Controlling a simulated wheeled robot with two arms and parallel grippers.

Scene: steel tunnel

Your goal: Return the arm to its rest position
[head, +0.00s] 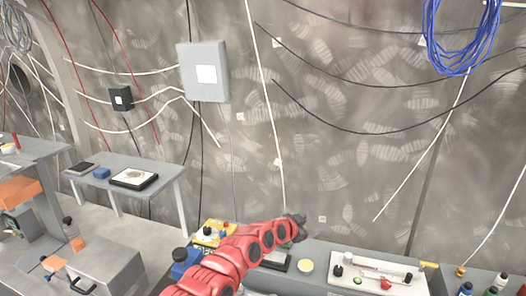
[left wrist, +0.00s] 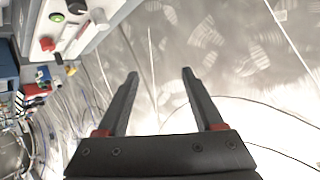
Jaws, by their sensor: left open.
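My left arm is red with black joints and reaches up from the bottom of the head view. My left gripper (head: 296,222) is at its far end, in front of the metal wall and over the back of the workbench. In the left wrist view the two black fingers of the gripper (left wrist: 160,75) stand apart with nothing between them. Behind them is the bare wall. My right gripper is in neither view.
A white panel (head: 350,268) with a red knob lies on the grey bench right of my arm. A yellow box (head: 214,234) and a blue item (head: 182,262) stand left of it. A grey table (head: 160,168) is further left. Blue cable (head: 462,40) hangs on the wall.

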